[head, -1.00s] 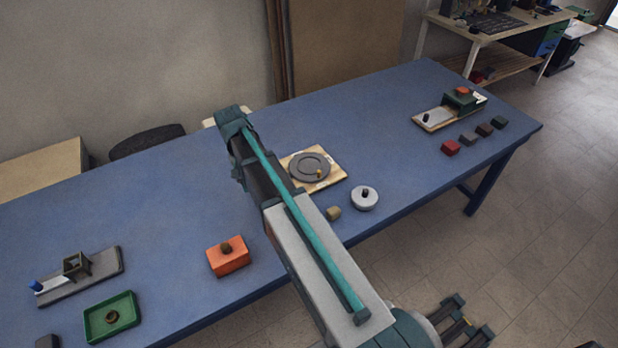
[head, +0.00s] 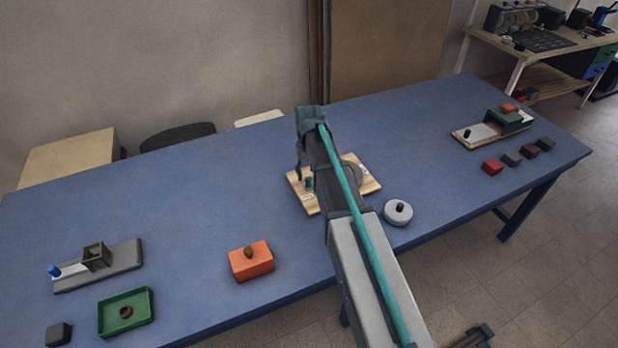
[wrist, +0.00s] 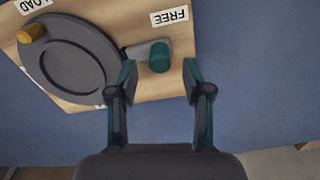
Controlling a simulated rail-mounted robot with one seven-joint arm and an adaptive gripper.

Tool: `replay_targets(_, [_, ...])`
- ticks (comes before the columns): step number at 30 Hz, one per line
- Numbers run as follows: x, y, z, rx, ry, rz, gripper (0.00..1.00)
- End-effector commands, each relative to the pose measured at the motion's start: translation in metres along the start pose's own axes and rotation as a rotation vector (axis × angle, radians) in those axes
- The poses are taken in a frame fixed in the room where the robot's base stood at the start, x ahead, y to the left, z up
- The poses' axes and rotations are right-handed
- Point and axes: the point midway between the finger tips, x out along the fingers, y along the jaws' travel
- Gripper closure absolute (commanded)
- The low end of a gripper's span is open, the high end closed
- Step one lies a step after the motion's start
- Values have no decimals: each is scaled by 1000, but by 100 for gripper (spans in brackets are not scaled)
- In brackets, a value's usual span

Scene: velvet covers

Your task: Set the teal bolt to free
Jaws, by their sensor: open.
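The teal bolt (wrist: 159,56) is a short upright knob beside a small grey piece (wrist: 137,51) on a wooden board (wrist: 84,104). It stands close to the white FREE label (wrist: 169,16), right of the dark round disc (wrist: 72,65). A LOAD label (wrist: 33,5) lies at the board's far left. My gripper (wrist: 160,80) is open, its fingers on either side just short of the bolt, with nothing between them. In the head view the bolt (head: 309,184) shows left of my arm, which hides much of the board (head: 306,201).
A brass knob (wrist: 32,33) stands on the disc. On the blue table (head: 200,205), a round grey lidded thing (head: 397,213) sits right of the board and an orange block (head: 251,262) to the front left. Open table lies left of the board.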

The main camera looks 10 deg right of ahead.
Motion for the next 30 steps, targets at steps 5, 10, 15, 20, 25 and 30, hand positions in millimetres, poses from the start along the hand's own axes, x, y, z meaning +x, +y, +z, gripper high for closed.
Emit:
replay_targets(5, [20,0,0,0,-2,0,50])
replay_targets(10, [30,0,0,1,0,0,50])
replay_targets(15, [33,0,0,1,0,0,50])
replay_targets(20, [33,0,0,1,0,0,52])
replay_targets(25, [32,0,0,1,0,0,80])
replay_targets(30, [32,0,0,1,0,0,100])
